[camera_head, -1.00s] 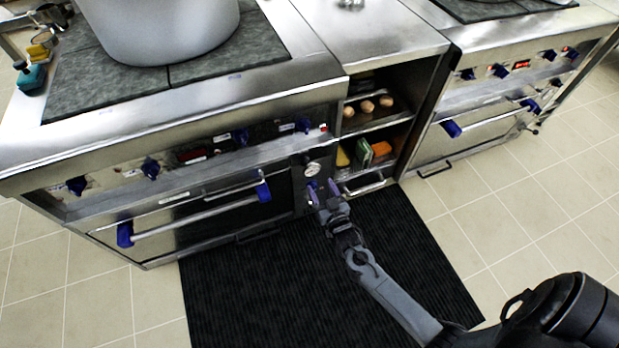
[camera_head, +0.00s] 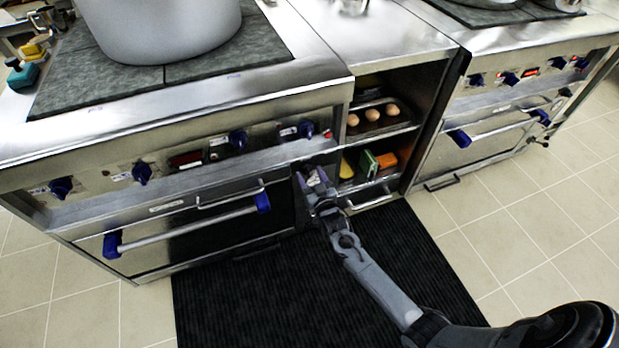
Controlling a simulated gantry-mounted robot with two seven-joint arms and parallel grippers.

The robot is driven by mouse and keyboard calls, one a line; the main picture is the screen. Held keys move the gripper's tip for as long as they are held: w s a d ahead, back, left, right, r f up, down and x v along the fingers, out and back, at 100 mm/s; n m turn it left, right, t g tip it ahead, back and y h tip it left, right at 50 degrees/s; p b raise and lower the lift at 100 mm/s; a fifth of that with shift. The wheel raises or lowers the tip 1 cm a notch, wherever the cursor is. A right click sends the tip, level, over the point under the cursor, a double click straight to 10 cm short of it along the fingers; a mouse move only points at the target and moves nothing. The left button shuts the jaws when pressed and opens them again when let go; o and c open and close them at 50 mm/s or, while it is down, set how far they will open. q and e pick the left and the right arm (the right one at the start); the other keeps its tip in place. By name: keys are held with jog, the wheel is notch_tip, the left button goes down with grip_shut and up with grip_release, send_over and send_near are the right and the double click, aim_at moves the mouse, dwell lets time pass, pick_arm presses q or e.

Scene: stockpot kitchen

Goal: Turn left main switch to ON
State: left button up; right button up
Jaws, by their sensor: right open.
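The left stove's front panel (camera_head: 110,180) runs across the left half of the head view, with several blue knobs along it, such as the rightmost one (camera_head: 305,130). A small red part (camera_head: 328,133) shows at the panel's right end. I cannot tell which control is the main switch or its position. My right gripper (camera_head: 311,178) is open, its purple-tipped fingers apart, in front of the narrow lower panel at the stove's right end. It hides much of that panel, and I cannot tell whether it touches. My left gripper is not in view.
A large grey pot (camera_head: 165,30) stands on the left stove. The oven handle (camera_head: 190,228) juts out below its panel. Open shelves (camera_head: 375,145) with eggs and packages are just right of my gripper. A second stove (camera_head: 500,100) stands at right. A black mat (camera_head: 320,290) covers the floor.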

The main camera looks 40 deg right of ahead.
jog(key=shift+w+d, duration=0.15)
jog(key=shift+w, duration=0.4)
jog(key=shift+c, duration=0.3)
jog(key=c, duration=1)
jog(key=shift+o, duration=0.2)
